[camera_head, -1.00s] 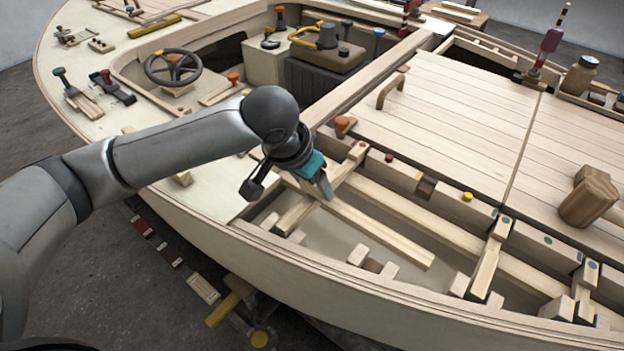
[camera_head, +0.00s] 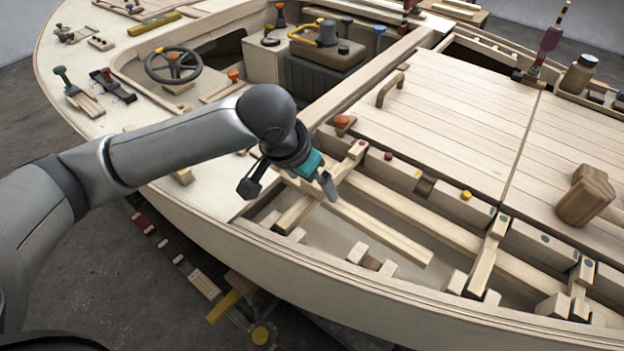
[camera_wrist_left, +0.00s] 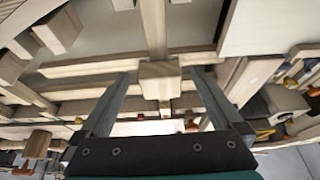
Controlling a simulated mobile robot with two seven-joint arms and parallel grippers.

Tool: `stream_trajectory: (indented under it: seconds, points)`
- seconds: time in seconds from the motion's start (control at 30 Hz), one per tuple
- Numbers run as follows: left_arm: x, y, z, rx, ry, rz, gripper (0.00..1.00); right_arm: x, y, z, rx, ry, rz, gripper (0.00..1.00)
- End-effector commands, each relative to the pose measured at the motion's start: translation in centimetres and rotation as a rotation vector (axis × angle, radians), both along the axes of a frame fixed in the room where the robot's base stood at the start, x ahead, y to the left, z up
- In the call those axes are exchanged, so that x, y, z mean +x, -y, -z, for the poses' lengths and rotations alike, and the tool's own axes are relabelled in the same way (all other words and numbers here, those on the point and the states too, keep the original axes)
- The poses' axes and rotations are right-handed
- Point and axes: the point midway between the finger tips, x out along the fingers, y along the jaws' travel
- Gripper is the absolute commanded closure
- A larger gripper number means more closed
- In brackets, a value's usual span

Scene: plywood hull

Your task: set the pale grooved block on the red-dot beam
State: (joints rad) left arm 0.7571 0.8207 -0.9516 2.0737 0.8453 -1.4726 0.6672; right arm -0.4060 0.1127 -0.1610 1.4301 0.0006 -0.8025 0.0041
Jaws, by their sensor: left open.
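A pale block (camera_wrist_left: 160,80) shows between my left fingers in the left wrist view. It appears to sit across a narrow beam where that beam meets a long rail. Its groove does not show. The red-dot beam (camera_head: 297,213) runs across the hull's side bay in the head view, with a red dot at its far end; a beam (camera_wrist_left: 154,30) runs to the block in the left wrist view. My left gripper (camera_head: 328,187) points down over this beam, and its fingers (camera_wrist_left: 165,92) are open, one on each side of the block. In the head view the gripper hides the block. My right gripper is out of view.
Other crossbeams (camera_head: 485,265) with coloured dots and several small upright blocks (camera_head: 357,253) line the bay. The hull's rim (camera_head: 330,287) runs along the near side. A brown mallet (camera_head: 587,196) lies on the deck. A steering wheel (camera_head: 173,66) stands behind my arm.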

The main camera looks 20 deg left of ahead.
Motion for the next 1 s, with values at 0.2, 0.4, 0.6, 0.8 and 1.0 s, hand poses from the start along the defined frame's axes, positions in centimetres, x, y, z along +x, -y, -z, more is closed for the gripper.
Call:
stream_trajectory:
  seconds: [0.2,0.4,0.6,0.8,1.0]
  points:
    - [-1.7,-0.6,-4.9,0.001,0.003,0.001,0.00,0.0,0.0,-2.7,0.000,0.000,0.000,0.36]
    - [-3.4,-1.2,-9.3,0.001,0.003,0.001,0.00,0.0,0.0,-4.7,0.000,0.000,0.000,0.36]
    - [-4.6,-1.6,-12.0,0.000,0.001,0.002,0.00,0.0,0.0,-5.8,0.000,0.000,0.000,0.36]
    - [-5.0,-1.8,-12.9,0.000,0.001,0.000,0.00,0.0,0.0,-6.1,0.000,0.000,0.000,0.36]
    - [-5.0,-1.8,-12.9,0.000,0.000,0.000,0.00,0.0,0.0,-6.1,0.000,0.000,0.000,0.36]
